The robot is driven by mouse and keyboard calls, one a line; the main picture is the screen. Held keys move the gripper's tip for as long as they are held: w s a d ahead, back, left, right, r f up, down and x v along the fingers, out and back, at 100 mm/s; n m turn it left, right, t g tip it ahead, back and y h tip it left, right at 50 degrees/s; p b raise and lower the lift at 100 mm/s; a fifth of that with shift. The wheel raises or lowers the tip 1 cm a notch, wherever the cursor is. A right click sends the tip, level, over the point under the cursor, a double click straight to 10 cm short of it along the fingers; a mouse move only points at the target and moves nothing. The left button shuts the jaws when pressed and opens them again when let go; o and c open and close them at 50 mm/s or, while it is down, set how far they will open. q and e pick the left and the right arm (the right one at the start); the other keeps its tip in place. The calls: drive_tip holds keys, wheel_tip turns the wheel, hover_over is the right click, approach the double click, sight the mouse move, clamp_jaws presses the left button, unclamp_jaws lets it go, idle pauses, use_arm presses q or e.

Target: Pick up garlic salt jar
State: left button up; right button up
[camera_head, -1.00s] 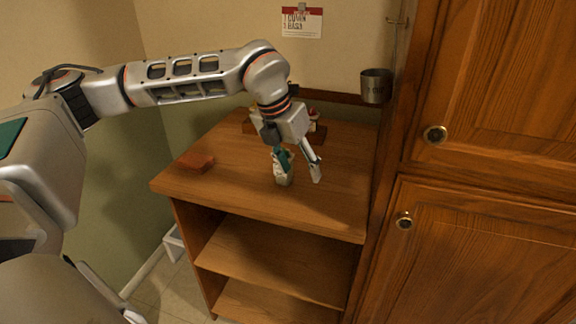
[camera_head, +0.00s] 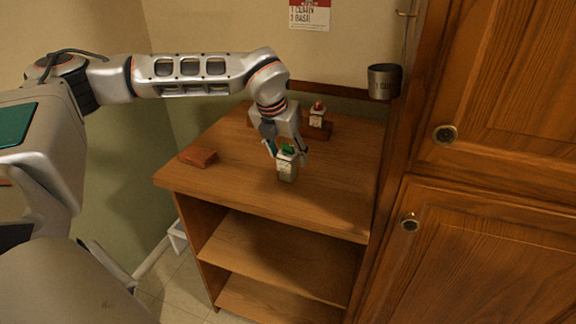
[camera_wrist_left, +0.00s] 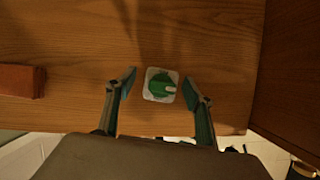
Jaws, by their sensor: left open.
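The garlic salt jar (camera_head: 288,168) is a small pale jar with a green lid, standing upright on the wooden counter top; its label is too small to read. In the left wrist view the jar (camera_wrist_left: 161,85) shows from above, its green lid between the two fingertips. My left gripper (camera_head: 287,150) is open and points down at the jar, one finger on each side. In the left wrist view the left gripper (camera_wrist_left: 158,86) shows gaps between both fingers and the jar. My right gripper is not in view.
A reddish-brown block (camera_head: 198,157) lies on the counter top (camera_head: 235,180) to the left. A red-topped jar (camera_head: 317,113) stands at the back by a wooden rack. A metal cup (camera_head: 384,82) hangs on the wall, and a tall wooden cabinet (camera_head: 480,190) bounds the right side.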

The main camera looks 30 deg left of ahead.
use_arm(q)
drive_tip(key=shift+w+f, duration=0.1)
drive_tip(key=shift+f, duration=0.1)
drive_tip(key=c, duration=1.3)
drive_tip(key=shift+o, duration=0.2)
drive_tip(key=shift+r, duration=0.15)
